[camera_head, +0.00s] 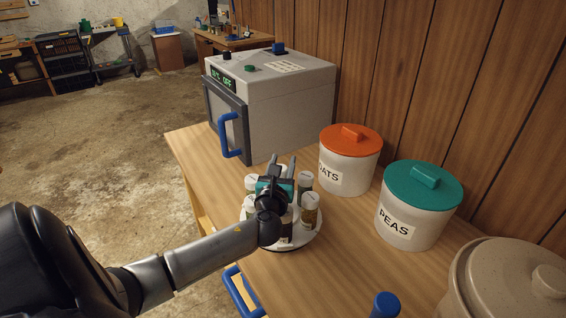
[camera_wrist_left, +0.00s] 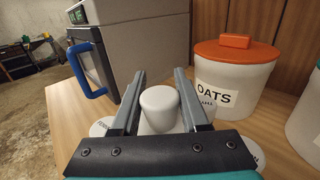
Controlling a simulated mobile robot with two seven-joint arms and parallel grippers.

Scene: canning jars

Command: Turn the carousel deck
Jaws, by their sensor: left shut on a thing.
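The carousel is a round white deck (camera_head: 312,238) on the wooden table, bearing several small jars with pale lids, among them a front right jar (camera_head: 309,212) and a back right jar (camera_head: 305,181). My left gripper (camera_head: 281,166) is over the middle of the deck and hides much of it in the head view. In the left wrist view a white rounded knob (camera_wrist_left: 159,108) stands between its two fingers, which are shut on it. Labelled jar lids show partly at both sides there. My right gripper is not in view.
A grey oven-like box (camera_head: 285,108) with a blue handle stands behind the carousel. An oats canister (camera_head: 346,178) and a peas canister (camera_head: 405,232) stand to the right, near the wooden wall. A beige crock (camera_head: 510,280) and a blue-topped thing (camera_head: 385,304) are in front.

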